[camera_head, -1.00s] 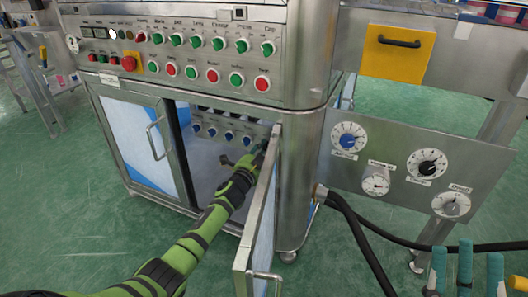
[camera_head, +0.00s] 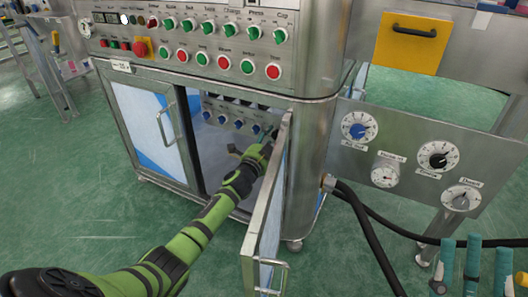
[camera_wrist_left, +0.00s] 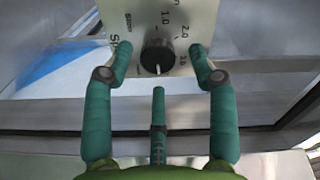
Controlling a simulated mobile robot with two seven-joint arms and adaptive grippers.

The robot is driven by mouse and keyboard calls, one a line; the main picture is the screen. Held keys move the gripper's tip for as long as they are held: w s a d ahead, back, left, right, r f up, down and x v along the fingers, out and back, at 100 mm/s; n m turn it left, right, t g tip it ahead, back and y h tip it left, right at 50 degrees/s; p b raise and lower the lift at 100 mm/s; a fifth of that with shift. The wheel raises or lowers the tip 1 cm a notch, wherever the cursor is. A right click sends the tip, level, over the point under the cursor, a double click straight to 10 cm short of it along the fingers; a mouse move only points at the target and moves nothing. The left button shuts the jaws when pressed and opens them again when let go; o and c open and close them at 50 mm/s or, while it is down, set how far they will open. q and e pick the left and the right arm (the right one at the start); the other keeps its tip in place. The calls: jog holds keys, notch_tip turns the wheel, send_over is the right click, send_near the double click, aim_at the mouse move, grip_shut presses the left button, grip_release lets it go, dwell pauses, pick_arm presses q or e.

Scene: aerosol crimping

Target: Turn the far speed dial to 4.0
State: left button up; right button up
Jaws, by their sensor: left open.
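In the left wrist view, a black dial knob (camera_wrist_left: 157,55) sits on a pale panel with printed numbers; 1.0, 2.0 and what looks like 3.0 run down its right side. The knob's white mark points down in that view. My left gripper (camera_wrist_left: 160,58) has its teal fingers spread on either side of the knob, with gaps. In the head view, my left gripper (camera_head: 268,137) is inside the open cabinet, at the right end of a row of blue knobs (camera_head: 221,119), and hides what is behind it. My right gripper (camera_head: 473,264) is at the lower right, fingers apart and empty.
The open cabinet door (camera_head: 266,215) stands close to the right of my left arm. The left door (camera_head: 155,130) is shut. A panel with several round dials (camera_head: 400,165) stands to the right, with black hoses (camera_head: 365,240) below it.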

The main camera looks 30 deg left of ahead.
pick_arm(q)
jog(key=s, duration=1.1)
jog(key=shift+d, duration=0.4)
jog(key=shift+w, duration=0.1)
